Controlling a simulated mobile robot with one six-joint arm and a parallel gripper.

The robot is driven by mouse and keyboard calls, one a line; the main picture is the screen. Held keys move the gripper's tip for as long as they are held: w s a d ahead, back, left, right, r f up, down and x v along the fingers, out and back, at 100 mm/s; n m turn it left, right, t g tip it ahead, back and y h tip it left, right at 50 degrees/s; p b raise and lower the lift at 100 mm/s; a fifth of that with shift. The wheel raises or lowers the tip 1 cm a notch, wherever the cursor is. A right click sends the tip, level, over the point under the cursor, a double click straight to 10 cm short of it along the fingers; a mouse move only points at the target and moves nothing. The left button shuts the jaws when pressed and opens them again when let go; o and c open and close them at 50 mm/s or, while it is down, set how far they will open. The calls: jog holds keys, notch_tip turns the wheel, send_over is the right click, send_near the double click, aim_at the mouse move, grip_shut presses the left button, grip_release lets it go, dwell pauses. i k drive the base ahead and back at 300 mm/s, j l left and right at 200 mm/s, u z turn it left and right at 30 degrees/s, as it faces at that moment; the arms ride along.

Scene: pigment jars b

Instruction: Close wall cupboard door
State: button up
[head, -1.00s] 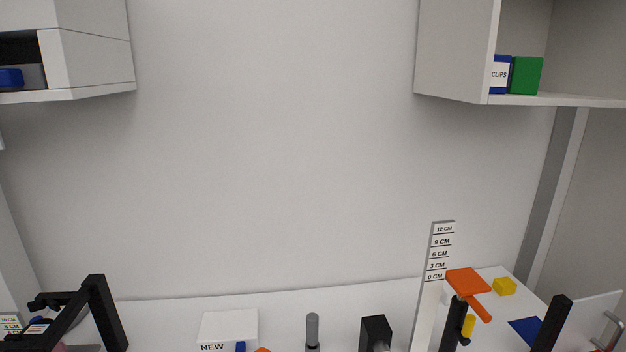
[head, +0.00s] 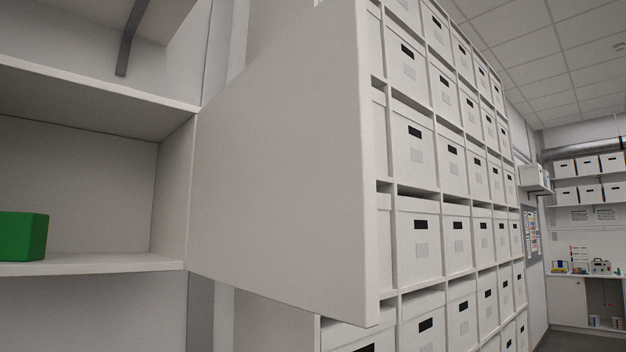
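The wall cupboard (head: 80,264) is at the left of the head view, with its front open and its shelf showing. Its door (head: 285,170) appears as a large pale flat panel. It stands swung open, joined at the cupboard's right side and reaching toward the right and nearer to me. The top of the door is cut off by the frame. A small pale part at the top edge may be its handle, but too little shows to tell. My gripper is not in view, and nothing is seen touching the door.
A green block (head: 22,236) sits on the cupboard shelf. A tall rack of white labelled boxes (head: 415,240) stands behind and right of the door. Farther right are a distant bench (head: 590,275) and shelves with boxes (head: 590,165).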

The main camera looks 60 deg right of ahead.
aim_at(283, 209)
jog(key=l+u, duration=0.1)
jog(key=l, duration=0.3)
jog(key=k+l+u, duration=0.15)
jog(key=l, duration=0.25)
jog(key=k+l+u, duration=0.1)
jog(key=l, duration=0.3)
jog(key=k+l+u, duration=0.1)
jog(key=l, duration=0.25)
jog(key=k+l+u, duration=0.15)
jog(key=l, duration=0.2)
jog(key=k+l+u, duration=0.1)
jog(key=l, duration=0.25)
jog(key=k+l+u, duration=0.15)
jog(key=k+l, duration=0.1)
jog(key=l, duration=0.1)
